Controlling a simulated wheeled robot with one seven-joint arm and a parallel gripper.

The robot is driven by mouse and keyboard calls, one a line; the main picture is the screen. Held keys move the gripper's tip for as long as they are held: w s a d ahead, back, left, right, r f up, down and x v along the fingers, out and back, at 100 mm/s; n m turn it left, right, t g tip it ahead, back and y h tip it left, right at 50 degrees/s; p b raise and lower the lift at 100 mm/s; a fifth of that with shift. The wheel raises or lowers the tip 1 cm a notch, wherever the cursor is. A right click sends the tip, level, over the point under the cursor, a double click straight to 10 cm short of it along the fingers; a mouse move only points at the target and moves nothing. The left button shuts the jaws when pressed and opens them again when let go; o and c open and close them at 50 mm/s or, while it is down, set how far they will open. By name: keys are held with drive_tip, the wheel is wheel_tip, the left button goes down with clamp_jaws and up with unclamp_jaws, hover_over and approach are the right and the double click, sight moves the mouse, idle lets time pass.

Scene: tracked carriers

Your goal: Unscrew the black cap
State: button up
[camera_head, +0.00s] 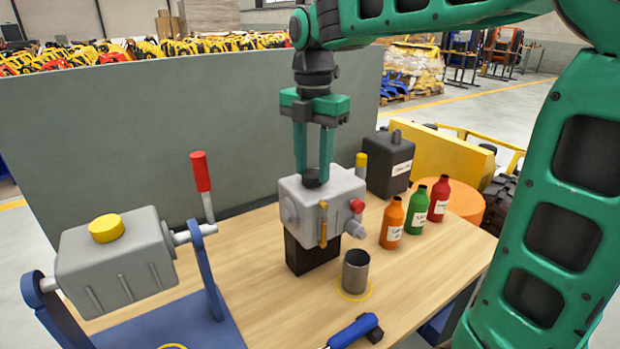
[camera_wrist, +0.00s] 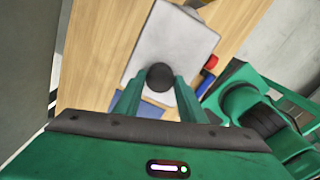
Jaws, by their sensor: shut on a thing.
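The black cap (camera_head: 311,178) sits on top of a grey box-shaped housing (camera_head: 335,204), which stands on a black block on the wooden table. My gripper (camera_head: 313,172) points straight down over the housing, with its two green fingers closed around the cap. In the wrist view the round black cap (camera_wrist: 160,77) lies between the tips of the fingers, above the pale top face of the housing (camera_wrist: 180,40). Whether the cap is still seated on the housing or slightly raised is hard to tell.
A yellow-capped grey tank (camera_head: 115,262) hangs on a blue stand at the left. A metal cup (camera_head: 355,272) stands in front of the housing. Orange (camera_head: 392,224), green (camera_head: 417,207) and red (camera_head: 439,198) bottles and a dark canister (camera_head: 388,165) stand right. A blue-handled tool (camera_head: 352,332) lies in front.

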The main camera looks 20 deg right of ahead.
drive_tip(key=shift+n, duration=0.3)
drive_tip(key=n, duration=0.9)
drive_tip(key=shift+n, duration=0.4)
drive_tip(key=o, duration=0.9)
